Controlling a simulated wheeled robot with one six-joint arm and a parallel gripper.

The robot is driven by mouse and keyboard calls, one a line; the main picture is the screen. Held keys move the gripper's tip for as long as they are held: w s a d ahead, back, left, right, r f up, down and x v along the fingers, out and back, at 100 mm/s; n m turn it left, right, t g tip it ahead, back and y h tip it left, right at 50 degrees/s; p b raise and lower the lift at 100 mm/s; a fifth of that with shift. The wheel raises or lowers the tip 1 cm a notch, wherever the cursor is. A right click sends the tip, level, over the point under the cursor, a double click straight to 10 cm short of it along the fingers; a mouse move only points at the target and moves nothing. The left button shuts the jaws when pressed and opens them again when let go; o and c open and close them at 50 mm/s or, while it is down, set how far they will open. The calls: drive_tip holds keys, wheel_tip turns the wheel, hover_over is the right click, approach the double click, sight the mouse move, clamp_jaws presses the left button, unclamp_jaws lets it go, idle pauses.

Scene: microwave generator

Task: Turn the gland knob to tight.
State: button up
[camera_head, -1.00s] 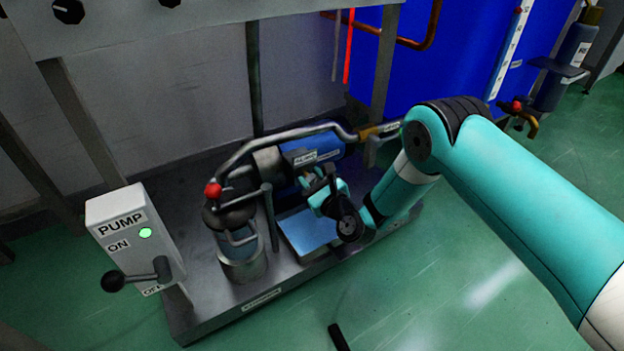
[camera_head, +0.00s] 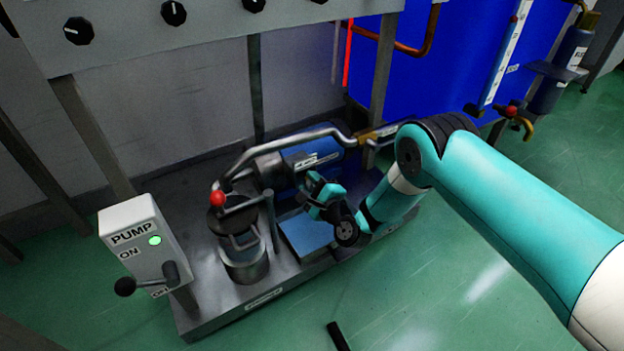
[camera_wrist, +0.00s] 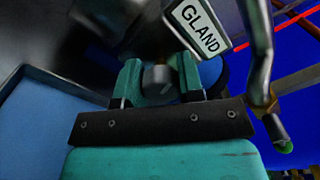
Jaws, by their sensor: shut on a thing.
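The gland knob (camera_wrist: 158,80) is a grey round knob with a pale mark on its face, in the middle of the wrist view. The two teal fingers of my gripper (camera_wrist: 159,74) are closed on its left and right sides. A white label reading GLAND (camera_wrist: 199,30) stands just beyond and to the right of the knob. In the head view my gripper (camera_head: 321,192) is at the pump, in front of the blue motor (camera_head: 318,153). The knob is hidden there behind my gripper, and I cannot read its setting.
A blue tray (camera_head: 306,236) lies below my gripper. A grey curved pipe (camera_head: 290,143) runs above the pump. A lever with a red ball (camera_head: 217,198) stands at left. The PUMP switch box (camera_head: 135,236) shows a green lamp.

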drive_tip(key=n+p, duration=0.3)
drive_tip(key=n, duration=0.3)
drive_tip(key=shift+w+d, duration=0.1)
drive_tip(key=n+p, duration=0.3)
drive_tip(key=n, duration=0.2)
drive_tip(key=shift+f+n, duration=0.15)
drive_tip(key=shift+n, duration=0.25)
drive_tip(key=shift+p, duration=0.3)
drive_tip(key=o, duration=0.9)
drive_tip(key=shift+o, duration=0.2)
drive_tip(key=p+v, duration=1.5)
drive_tip(key=v, duration=0.1)
drive_tip(key=shift+d+p, duration=0.15)
drive_tip(key=shift+p, duration=0.25)
drive_tip(key=shift+s+d, duration=0.25)
drive_tip(key=shift+s, duration=0.35)
